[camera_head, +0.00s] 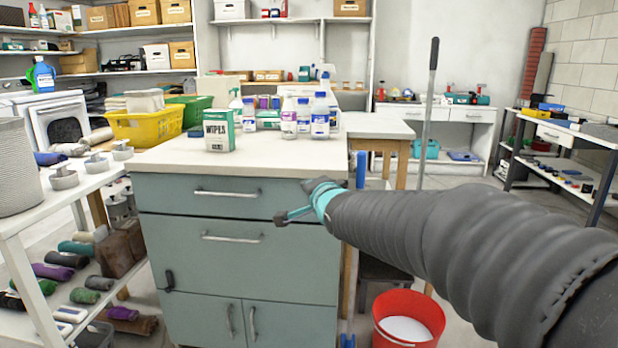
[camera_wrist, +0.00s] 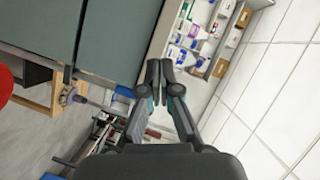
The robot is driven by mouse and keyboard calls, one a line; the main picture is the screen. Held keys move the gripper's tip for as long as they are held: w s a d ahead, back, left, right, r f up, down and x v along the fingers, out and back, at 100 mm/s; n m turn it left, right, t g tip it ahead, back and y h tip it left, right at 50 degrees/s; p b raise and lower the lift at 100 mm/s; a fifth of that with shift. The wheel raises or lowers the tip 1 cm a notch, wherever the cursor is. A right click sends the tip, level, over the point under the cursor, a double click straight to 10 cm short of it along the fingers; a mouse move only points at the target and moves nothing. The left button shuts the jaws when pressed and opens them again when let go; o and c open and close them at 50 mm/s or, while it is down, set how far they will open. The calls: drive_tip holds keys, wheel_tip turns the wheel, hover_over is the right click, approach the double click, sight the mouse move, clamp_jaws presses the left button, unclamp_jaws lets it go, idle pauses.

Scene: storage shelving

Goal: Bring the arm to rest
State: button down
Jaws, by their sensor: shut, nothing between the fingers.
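My gripper (camera_wrist: 160,68) shows in the wrist view with its two dark fingers drawn together at the tips, shut and empty. In the head view my arm (camera_head: 450,245), in a dark ribbed sleeve, reaches in from the right edge to the front of the grey-green cabinet (camera_head: 235,265). Its end, with a teal ring (camera_head: 323,200), appears in front of the cabinet's upper right corner. The fingers are not clear there, and I cannot tell how far the end is from the cabinet.
A white and green wipes box (camera_head: 219,131) and several bottles (camera_head: 304,115) stand on the cabinet's pale top. A red bucket (camera_head: 407,318) stands on the floor below my arm. A white rack (camera_head: 25,225) is at left. A grey pole (camera_head: 428,110) stands behind my arm.

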drive_tip(key=s+d+f+n+g+h, duration=0.2)
drive_tip(key=s+d+f+n+g, duration=0.2)
drive_tip(key=s+f, duration=0.3)
drive_tip(key=s+d+f+n+g+h, duration=0.1)
drive_tip(key=s+d+f+n+g, duration=0.25)
drive_tip(key=s+f, duration=0.35)
drive_tip(key=s+d+f+n+g, duration=0.1)
drive_tip(key=s+d, duration=0.3)
drive_tip(key=s, duration=0.7)
drive_tip(key=s+d+f+n+g+h, duration=0.1)
drive_tip(key=s+d, duration=0.3)
drive_tip(key=s, duration=0.7)
drive_tip(key=shift+s+n, duration=0.35)
drive_tip(key=shift+n, duration=0.2)
